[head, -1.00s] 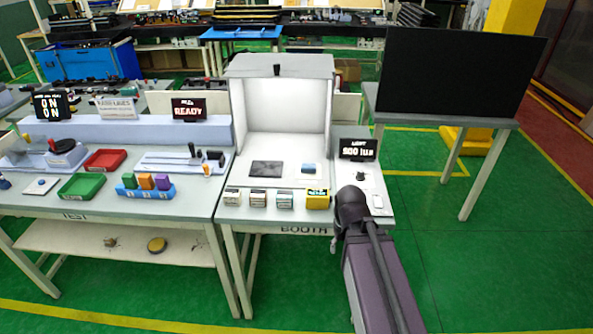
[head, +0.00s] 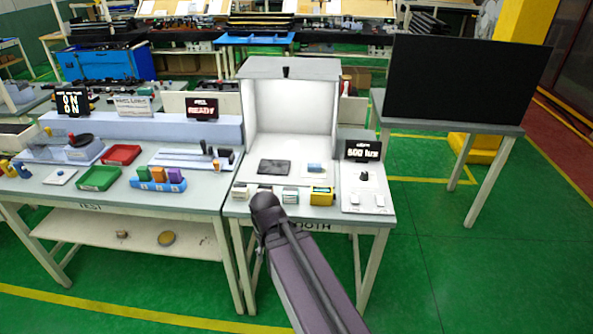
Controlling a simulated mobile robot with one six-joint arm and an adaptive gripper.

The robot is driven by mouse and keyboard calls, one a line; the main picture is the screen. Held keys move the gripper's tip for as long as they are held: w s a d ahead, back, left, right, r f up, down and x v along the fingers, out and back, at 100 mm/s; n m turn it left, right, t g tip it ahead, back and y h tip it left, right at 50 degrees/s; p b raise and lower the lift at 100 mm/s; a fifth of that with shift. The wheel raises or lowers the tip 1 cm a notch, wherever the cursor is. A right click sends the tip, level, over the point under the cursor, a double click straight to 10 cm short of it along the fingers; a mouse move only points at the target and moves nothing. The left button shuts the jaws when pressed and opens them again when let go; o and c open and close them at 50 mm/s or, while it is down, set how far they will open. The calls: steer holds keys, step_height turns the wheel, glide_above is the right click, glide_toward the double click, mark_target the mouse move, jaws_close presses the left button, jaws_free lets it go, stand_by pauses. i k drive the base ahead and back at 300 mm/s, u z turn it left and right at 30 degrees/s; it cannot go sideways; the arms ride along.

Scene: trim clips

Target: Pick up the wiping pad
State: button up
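A small blue pad-like piece (head: 315,168) lies on a pale square on the floor of the white light booth; it may be the wiping pad, but it is too small to be sure. A flat dark piece (head: 274,167) lies to its left. My arm rises from the bottom of the picture, and its dark rounded joint is in front of the booth table's front edge. My gripper itself cannot be made out. The arm covers part of the row of small boxes at the booth's front.
A yellow box (head: 322,196) and small pale boxes (head: 290,195) line the booth's front. A light meter display (head: 362,150) and a panel with a knob stand right. The left table holds a green tray (head: 99,178), a red tray (head: 121,154) and colored blocks (head: 158,178).

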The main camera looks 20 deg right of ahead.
mark_target(314, 167)
steer(key=u, duration=0.85)
steer(key=k, duration=0.45)
steer(key=z, duration=1.75)
steer(key=i, duration=0.95)
